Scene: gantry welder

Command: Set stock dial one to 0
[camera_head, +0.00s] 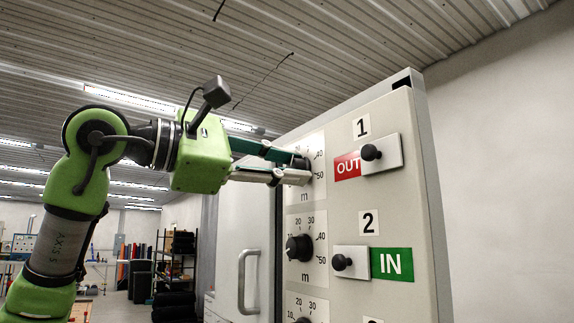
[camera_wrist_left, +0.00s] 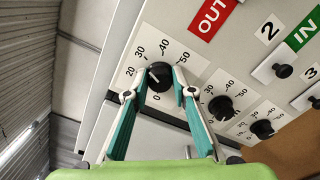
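Stock dial one is a black knob on a white scale plate at the top of the grey panel. In the left wrist view the knob (camera_wrist_left: 160,73) sits between my left gripper's fingertips, with 20, 30, 40, 50 and 0 showing around it; the 10 is hidden. Its pointer is too small to read surely. My left gripper (camera_head: 292,166) reaches in from the left, its fingers on either side of the knob and hiding part of the scale. In the left wrist view the gripper (camera_wrist_left: 161,76) looks open, with a slight gap at the right finger. My right gripper is not in view.
Below is a second dial (camera_head: 299,247), with a third under it. Right of the dials are sliding latches with knobs, by a red OUT sign (camera_head: 347,166) and a green IN sign (camera_head: 391,264). A door handle (camera_head: 248,281) stands at the left.

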